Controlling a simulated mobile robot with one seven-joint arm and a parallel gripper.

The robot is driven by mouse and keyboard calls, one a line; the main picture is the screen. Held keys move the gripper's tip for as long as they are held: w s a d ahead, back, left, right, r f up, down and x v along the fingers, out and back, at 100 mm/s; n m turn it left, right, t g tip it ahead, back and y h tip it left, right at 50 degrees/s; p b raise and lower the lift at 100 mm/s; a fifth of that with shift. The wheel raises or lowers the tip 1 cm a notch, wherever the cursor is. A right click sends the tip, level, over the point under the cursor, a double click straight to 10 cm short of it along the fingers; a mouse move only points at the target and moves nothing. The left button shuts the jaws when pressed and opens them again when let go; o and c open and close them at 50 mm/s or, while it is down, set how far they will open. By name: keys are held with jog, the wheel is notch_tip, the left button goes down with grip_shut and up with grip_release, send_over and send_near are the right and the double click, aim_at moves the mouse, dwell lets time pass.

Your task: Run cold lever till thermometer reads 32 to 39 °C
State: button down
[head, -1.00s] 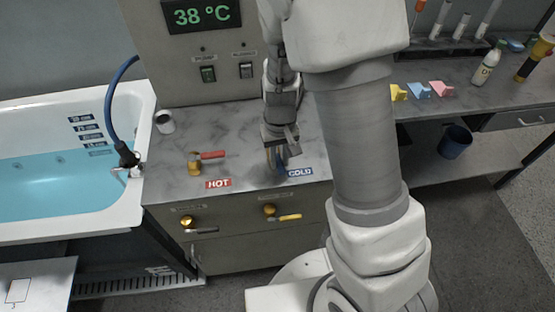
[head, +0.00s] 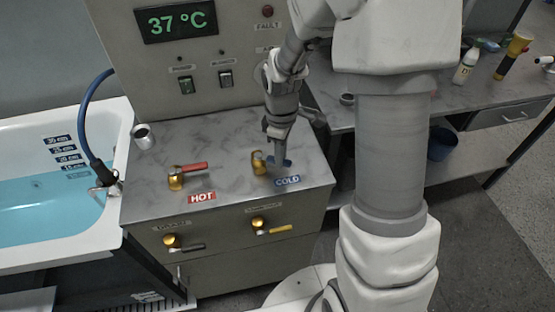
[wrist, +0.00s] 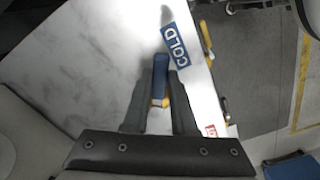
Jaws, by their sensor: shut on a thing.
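The thermometer display (head: 176,21) on the panel reads 37 °C in green digits. The cold lever has a brass base (head: 259,163) and a blue handle (head: 287,162), which points right, behind the COLD label (head: 287,181). My gripper (head: 279,163) reaches down from above and is shut on the blue handle. In the wrist view the blue handle (wrist: 161,66) lies between the two dark fingers of my gripper (wrist: 164,82), which partly hide it. The hot lever (head: 193,168) has a red handle pointing right.
The tub (head: 60,225) with blue water stands left, with a blue hose (head: 84,115) at its rim. A metal cup (head: 143,136) stands on the counter's left edge. Two lower valves (head: 172,241) (head: 259,223) jut from the front. A side bench (head: 400,110) holds bottles.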

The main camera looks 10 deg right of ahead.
jog(key=w+n, duration=0.1)
jog(key=w+n+p, duration=0.1)
jog(key=n, duration=0.1)
jog(key=shift+d+r+n, duration=0.1)
jog(key=shift+d+n, duration=0.2)
jog(key=shift+d, duration=0.1)
jog(key=shift+w+n+p, duration=0.45)
jog(key=shift+w+n, duration=0.25)
jog(key=shift+n, duration=0.7)
jog(key=c, duration=0.7)
grip_release()
notch_tip(320, 180, up, 17)
jog(key=shift+r+p, duration=0.15)
jog(key=shift+p, duration=0.5)
